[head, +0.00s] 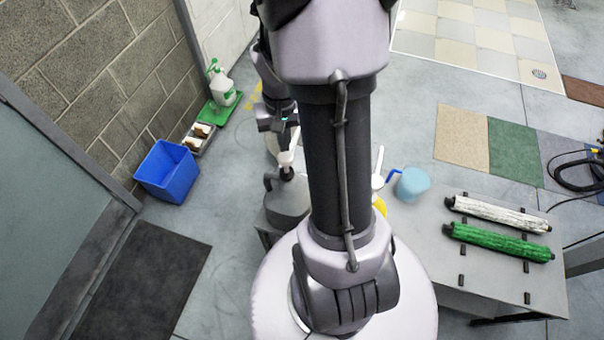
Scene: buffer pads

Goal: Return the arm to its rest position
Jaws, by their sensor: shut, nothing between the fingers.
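My arm rises from the white base in the middle of the head view and bends away at the top, its forearm hanging down behind my own column on the left side. My gripper (278,124) is at the lower end of that forearm, dark and small in the picture. It is shut and holds nothing that I can see. It hangs above a grey container (287,202) with a white-and-black top (287,160). I cannot tell the exact gap between them. My column hides part of the area to the right of the gripper.
A blue bin (168,172), a tray with brushes (199,138) and a white spray bottle on a green mat (221,90) stand along the block wall. On the right, a grey table (480,275) bears white (500,214) and green rollers (498,242); a light-blue jug (411,185) is nearby.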

